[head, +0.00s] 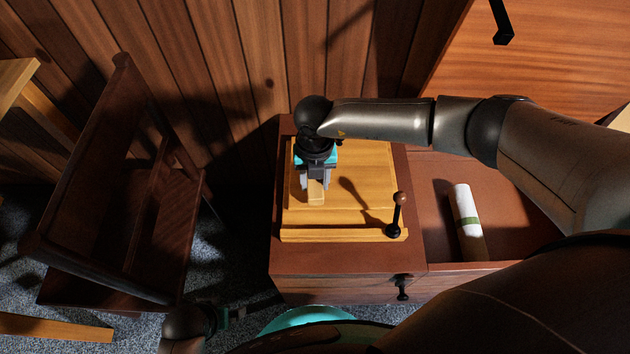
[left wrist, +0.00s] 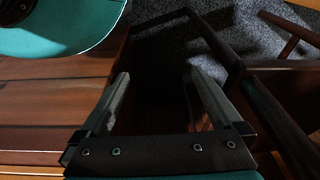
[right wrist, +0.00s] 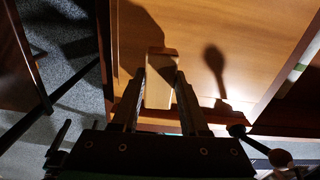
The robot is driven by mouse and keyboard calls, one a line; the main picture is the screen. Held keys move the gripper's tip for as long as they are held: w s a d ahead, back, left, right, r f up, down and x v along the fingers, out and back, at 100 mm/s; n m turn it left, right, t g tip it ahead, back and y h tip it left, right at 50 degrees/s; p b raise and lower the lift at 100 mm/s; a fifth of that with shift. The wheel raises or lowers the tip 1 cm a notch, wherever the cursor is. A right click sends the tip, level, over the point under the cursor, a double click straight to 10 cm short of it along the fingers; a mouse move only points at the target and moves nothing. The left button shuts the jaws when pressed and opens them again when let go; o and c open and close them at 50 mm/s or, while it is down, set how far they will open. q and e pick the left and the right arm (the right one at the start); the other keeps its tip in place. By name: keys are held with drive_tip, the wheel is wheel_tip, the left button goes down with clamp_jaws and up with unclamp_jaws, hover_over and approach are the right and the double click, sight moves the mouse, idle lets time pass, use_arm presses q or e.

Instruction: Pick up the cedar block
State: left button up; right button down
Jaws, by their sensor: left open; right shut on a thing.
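The cedar block (head: 316,191) is a small pale wooden block over the light wooden board on the cabinet. My right gripper (head: 315,184) points down and is shut on it. In the right wrist view the block (right wrist: 160,82) sits between the two fingers of the right gripper (right wrist: 160,90). I cannot tell whether the block touches the board. My left gripper (left wrist: 158,85) is open and empty in the left wrist view, low near the front of the cabinet.
The light wooden board (head: 365,170) has a dark lever with a round knob (head: 398,200) at its front right. A rolled white cloth with a green band (head: 466,215) lies in the open section to the right. A dark wooden chair (head: 125,200) stands at left.

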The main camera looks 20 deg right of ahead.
sight(315, 183)
wheel_tip(315, 183, up, 7)
drive_tip(key=p, duration=0.2)
drive_tip(key=shift+f+p, duration=0.2)
drive_tip(key=shift+p, duration=0.15)
use_arm(q)
drive_tip(key=s+a+f, duration=0.3)
drive_tip(key=s+f, duration=0.1)
drive_tip(key=f, duration=0.2)
drive_tip(key=shift+a+p, duration=0.25)
drive_tip(key=shift+p, duration=0.15)
use_arm(e)
drive_tip(key=shift+r, duration=1.05)
